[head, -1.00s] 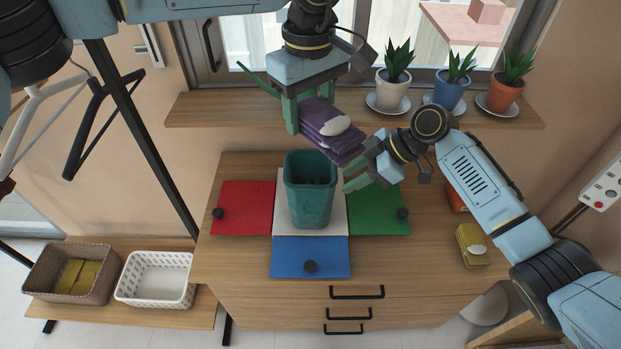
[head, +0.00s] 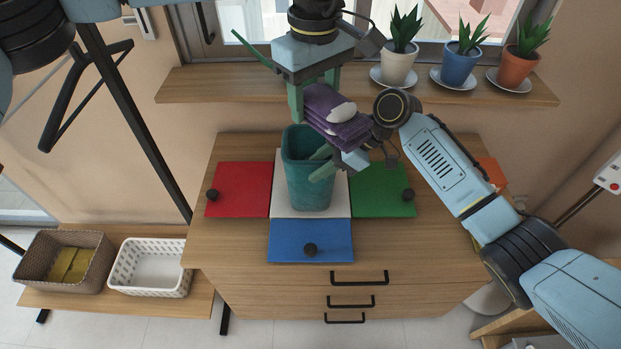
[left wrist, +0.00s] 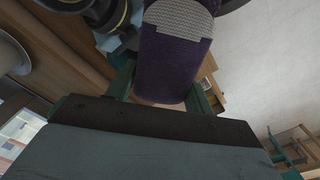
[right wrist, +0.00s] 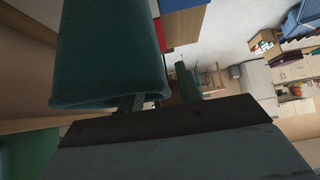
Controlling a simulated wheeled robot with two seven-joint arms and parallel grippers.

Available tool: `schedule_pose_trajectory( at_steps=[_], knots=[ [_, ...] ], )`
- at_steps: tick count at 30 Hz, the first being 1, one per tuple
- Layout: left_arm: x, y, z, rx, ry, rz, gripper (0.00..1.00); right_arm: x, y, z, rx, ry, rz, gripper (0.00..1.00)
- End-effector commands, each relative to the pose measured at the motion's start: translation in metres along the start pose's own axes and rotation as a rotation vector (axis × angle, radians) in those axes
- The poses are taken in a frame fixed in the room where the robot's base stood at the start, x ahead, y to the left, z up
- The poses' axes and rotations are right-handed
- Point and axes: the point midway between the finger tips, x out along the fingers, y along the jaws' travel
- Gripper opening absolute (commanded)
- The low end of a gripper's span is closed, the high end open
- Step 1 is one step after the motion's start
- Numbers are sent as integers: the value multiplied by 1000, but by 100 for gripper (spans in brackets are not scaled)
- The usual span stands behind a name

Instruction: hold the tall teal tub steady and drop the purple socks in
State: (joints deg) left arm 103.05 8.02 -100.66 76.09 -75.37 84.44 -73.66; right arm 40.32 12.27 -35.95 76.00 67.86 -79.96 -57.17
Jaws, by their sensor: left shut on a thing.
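The tall teal tub (head: 309,188) stands upright on a white square on the cabinet top. My left gripper (head: 315,104) is shut on the folded purple socks (head: 345,130), a stack with a pale patch, held above the tub's back right rim. The socks also fill the upper middle of the left wrist view (left wrist: 172,65). My right gripper (head: 318,163) is at the tub's right rim, open, one finger inside the opening and the other outside the wall. The right wrist view shows the tub (right wrist: 105,50) between and beside those fingers, with a gap left.
Red (head: 240,188), green (head: 383,193) and blue (head: 311,240) panels with black knobs surround the tub. Potted plants stand on the shelf (head: 230,84) behind. A brown basket (head: 40,272) with mustard cloth and an empty white basket (head: 150,280) sit lower left.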

Motion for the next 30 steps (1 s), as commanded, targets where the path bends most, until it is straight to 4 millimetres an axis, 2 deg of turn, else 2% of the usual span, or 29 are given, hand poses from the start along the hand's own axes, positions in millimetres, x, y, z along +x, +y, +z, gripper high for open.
schedule_pose_trajectory(
  at_steps=[5, 15, 23, 30],
  knots=[
    [7, 0, 0, 0, 0, 1, 30, 12, 0, 0, -1, 1, 0, 35],
    [7, 0, 0, 0, 0, 1, 30, 13, 0, -1, -1, 0, 0, 35],
    [7, 0, 0, 0, 0, 0, 30, 13, 0, -1, -1, 0, 0, 0],
    [7, 0, 0, 0, 0, 0, 30, 13, 0, 0, 0, -1, -1, 0]
  ],
)
